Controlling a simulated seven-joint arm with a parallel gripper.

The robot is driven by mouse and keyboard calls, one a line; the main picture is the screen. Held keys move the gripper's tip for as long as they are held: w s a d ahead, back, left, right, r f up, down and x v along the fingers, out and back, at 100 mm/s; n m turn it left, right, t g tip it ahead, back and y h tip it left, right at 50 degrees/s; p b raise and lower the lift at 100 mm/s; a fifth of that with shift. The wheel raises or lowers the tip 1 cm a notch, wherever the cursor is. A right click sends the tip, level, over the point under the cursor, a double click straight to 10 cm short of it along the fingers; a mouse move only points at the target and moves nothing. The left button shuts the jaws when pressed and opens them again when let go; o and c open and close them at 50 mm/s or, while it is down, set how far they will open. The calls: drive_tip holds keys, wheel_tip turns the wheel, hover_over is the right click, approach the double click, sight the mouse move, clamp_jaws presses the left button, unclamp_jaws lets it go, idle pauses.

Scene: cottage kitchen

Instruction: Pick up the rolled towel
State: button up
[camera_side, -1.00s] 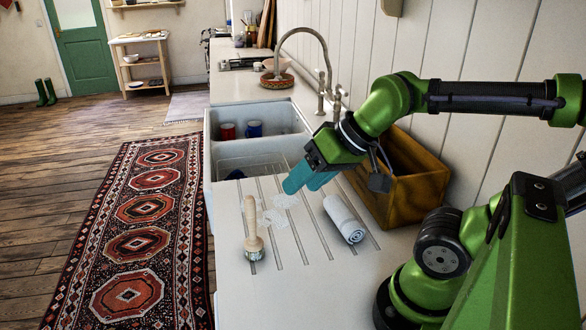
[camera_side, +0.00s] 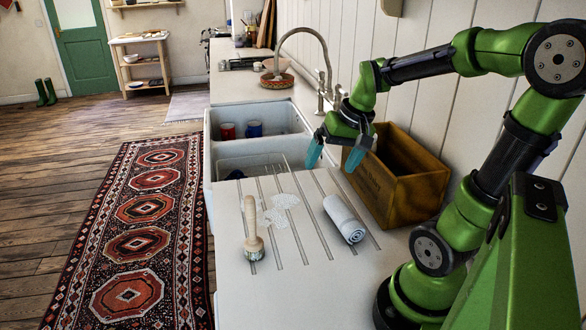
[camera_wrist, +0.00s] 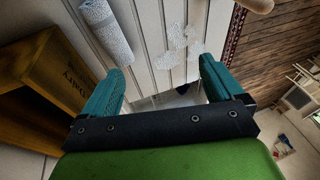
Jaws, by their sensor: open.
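The rolled towel (camera_side: 343,218) is a small pale grey-white roll. It lies on the grooved white draining board, in front of the wooden crate in the side view. In the wrist view the towel (camera_wrist: 105,30) is at the upper left, beyond the left finger and outside the jaws. My gripper (camera_side: 332,160) is open and empty, its teal fingers pointing down above the board behind the towel, near the sink. In the wrist view my gripper (camera_wrist: 165,78) has its fingers wide apart with bare board and a little of the patchy marks between them.
A wooden crate (camera_side: 412,190) stands close to the towel's right. A wooden-handled brush (camera_side: 252,235) stands left of the towel, beside white splashes (camera_side: 284,201). Behind is the double sink (camera_side: 262,160) holding a red mug (camera_side: 227,131) and a blue mug (camera_side: 253,128), with a curved tap (camera_side: 318,57).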

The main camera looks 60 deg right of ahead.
drive_tip(key=g+y, duration=0.1)
drive_tip(key=g, duration=0.1)
hover_over(345, 206)
drive_tip(key=s+d, duration=0.2)
drive_tip(key=d, duration=0.1)
drive_tip(key=x, duration=0.3)
drive_tip(key=shift+n+y, duration=0.4)
drive_tip(key=x, duration=1)
drive_tip(key=shift+s+a+f, duration=0.1)
drive_tip(key=shift+s+f, duration=0.2)
drive_tip(key=shift+f, duration=0.1)
drive_tip(key=shift+x, duration=2.65)
drive_tip(key=shift+s+d, duration=0.2)
drive_tip(key=shift+d, duration=0.05)
drive_tip(key=c, duration=1.1)
drive_tip(key=shift+c, duration=0.2)
wheel_tip(345, 206, up, 10)
drive_tip(key=shift+f, duration=0.1)
